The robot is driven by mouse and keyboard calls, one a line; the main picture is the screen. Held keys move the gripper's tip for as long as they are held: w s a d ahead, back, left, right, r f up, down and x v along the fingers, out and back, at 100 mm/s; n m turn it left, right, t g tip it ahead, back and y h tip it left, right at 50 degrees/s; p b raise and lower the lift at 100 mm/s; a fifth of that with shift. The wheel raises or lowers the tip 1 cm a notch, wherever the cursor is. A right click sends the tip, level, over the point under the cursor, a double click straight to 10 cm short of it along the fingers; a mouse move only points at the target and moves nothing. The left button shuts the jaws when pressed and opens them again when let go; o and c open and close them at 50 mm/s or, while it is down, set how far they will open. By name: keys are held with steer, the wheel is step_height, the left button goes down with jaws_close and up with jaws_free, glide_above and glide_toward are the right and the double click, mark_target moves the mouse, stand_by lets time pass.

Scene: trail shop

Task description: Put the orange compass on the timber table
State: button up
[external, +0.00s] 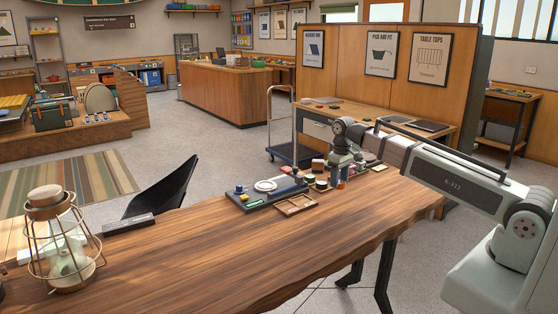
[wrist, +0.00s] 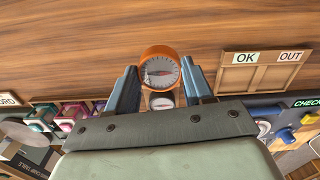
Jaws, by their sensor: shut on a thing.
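The orange compass (wrist: 160,68) is a round orange ring with a pale dial and a red needle. In the wrist view it sits between the blue fingertips of my gripper (wrist: 161,82), which is shut on it. The timber table (external: 230,250) is a long brown wooden slab with a wavy edge; its bare grain also fills the top of the wrist view (wrist: 80,35). In the external view my gripper (external: 336,174) is over the table's far right part; the compass is too small to make out surely there.
A wooden tray marked OK and OUT (wrist: 262,76) lies near the gripper. A dark tray (external: 262,196) with small items stands beside it. Pink and green items (wrist: 70,118) sit at the wrist view's left. A wire lantern (external: 62,245) stands at the near left. The table's middle is clear.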

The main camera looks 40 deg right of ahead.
steer(key=s+a+n, duration=0.1)
steer(key=s+a, duration=0.1)
steer(key=a, duration=0.7)
steer(key=s+a+n, duration=0.1)
steer(key=a+n, duration=0.1)
steer(key=a, duration=0.7)
steer(key=s+a+r+n, duration=0.1)
steer(key=s+a+n, duration=0.1)
steer(key=a, duration=0.7)
steer(key=shift+s+a, duration=0.35)
steer(key=shift+a, duration=0.05)
steer(key=s+a+r+n, duration=0.1)
steer(key=s+a+n, duration=0.15)
steer(key=a, duration=0.65)
steer(key=s+a+r+n, duration=0.1)
steer(key=s+a, duration=0.3)
steer(key=a, duration=0.5)
steer(key=s+a+r+n, duration=0.1)
steer(key=s+a, duration=0.3)
steer(key=a, duration=0.5)
steer(key=r+n, duration=0.1)
steer(key=n, duration=0.1)
glide_above(203, 288)
steer(key=shift+w, duration=0.1)
steer(key=shift+f, duration=4.75)
steer(key=shift+f, duration=0.25)
steer(key=o, duration=1.1)
